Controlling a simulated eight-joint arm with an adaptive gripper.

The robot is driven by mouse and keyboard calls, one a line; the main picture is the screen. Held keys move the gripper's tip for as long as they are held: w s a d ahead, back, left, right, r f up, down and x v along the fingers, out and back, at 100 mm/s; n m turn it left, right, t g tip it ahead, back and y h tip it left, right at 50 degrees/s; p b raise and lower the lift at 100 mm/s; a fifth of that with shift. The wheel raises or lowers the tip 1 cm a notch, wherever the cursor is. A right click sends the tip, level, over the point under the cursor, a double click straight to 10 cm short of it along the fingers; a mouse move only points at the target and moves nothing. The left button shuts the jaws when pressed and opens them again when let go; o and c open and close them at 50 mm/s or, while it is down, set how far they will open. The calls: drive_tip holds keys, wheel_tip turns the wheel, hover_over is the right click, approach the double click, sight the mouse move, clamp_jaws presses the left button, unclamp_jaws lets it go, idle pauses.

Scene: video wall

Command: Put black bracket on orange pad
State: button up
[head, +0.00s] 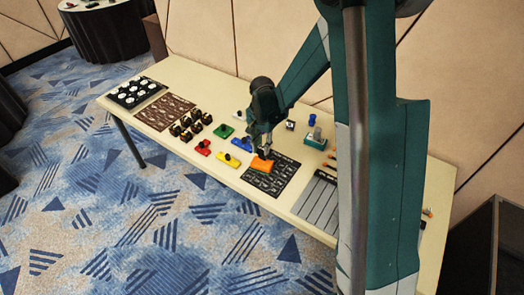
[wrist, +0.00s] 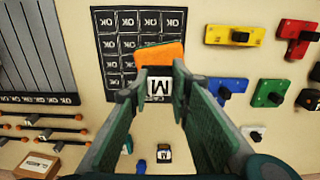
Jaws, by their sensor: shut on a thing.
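The orange pad (head: 261,165) lies on the black printed mat near its upper left corner. In the wrist view the orange pad (wrist: 163,53) shows just beyond my fingertips and sits at a slight tilt to the mat's grid. My gripper (head: 263,150) is low over the pad with its fingers pointing down.
Red (head: 203,147), yellow (head: 228,159), green (head: 225,131) and blue (head: 241,144) pads with black parts stand left of my gripper. Several black pieces (head: 190,126) stand farther left. A grey slotted panel (head: 320,203) lies to the right. The black mat (head: 280,178) has bare room.

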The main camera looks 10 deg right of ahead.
drive_tip(key=shift+f, duration=1.05)
drive_tip(key=shift+f, duration=0.15)
drive_tip(key=o, duration=1)
wheel_tip(320, 180, up, 12)
drive_tip(key=shift+r+p, duration=0.15)
drive_tip(key=shift+p, duration=0.3)
drive_tip(key=shift+r, duration=0.15)
